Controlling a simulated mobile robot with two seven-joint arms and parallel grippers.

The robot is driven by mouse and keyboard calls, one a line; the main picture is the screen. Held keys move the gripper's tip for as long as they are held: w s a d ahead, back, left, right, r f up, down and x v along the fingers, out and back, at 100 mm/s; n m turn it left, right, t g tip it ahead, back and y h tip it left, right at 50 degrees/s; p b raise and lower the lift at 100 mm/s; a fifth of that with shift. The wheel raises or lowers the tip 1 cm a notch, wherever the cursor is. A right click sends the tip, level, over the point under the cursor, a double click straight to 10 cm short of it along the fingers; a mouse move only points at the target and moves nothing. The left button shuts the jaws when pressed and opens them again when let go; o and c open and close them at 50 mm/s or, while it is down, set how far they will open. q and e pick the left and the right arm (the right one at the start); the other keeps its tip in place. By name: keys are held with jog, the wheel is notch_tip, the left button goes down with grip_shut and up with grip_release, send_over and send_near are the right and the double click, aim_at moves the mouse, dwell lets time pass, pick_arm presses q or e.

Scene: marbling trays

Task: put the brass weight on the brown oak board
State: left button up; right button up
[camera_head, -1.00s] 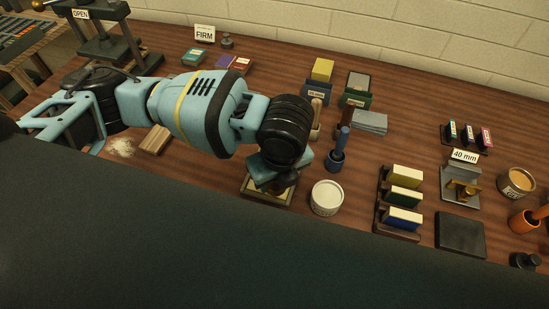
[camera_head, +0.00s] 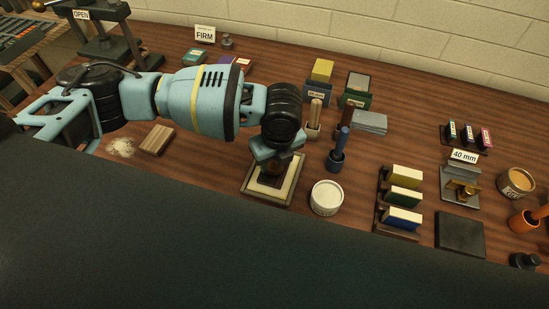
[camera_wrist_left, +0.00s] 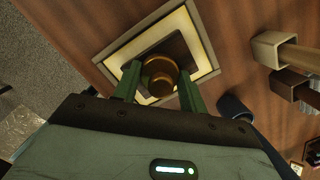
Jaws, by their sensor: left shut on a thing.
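My left gripper (camera_head: 276,166) is shut on the brass weight (camera_wrist_left: 158,76), a round, stepped piece between its two green fingers in the left wrist view. In the head view the gripper mostly hides the weight. Both are over the far part of a framed tray (camera_head: 252,186) with a cream border and a dark middle. I cannot tell how high the weight is above it. A small brown wooden board (camera_head: 157,139), seemingly the oak one, lies on the table to the left, with nothing on it. My right gripper is not in view.
A white tub (camera_head: 326,198) stands right of the framed tray. A blue-handled tool (camera_head: 339,150) and wooden handles in holders (camera_head: 315,118) stand close to the gripper's right. Pale powder (camera_head: 121,147) lies left of the board. A rack of coloured blocks (camera_head: 402,200) is farther right.

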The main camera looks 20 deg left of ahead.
aim_at(278, 170)
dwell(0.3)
pick_arm(q)
jog(key=o, duration=1.3)
jog(key=shift+f, duration=0.15)
jog(key=shift+o, duration=0.2)
notch_tip(278, 170, up, 12)
jog(key=s+d, duration=0.1)
jog(key=shift+s+d, duration=0.15)
jog(key=shift+s, duration=0.1)
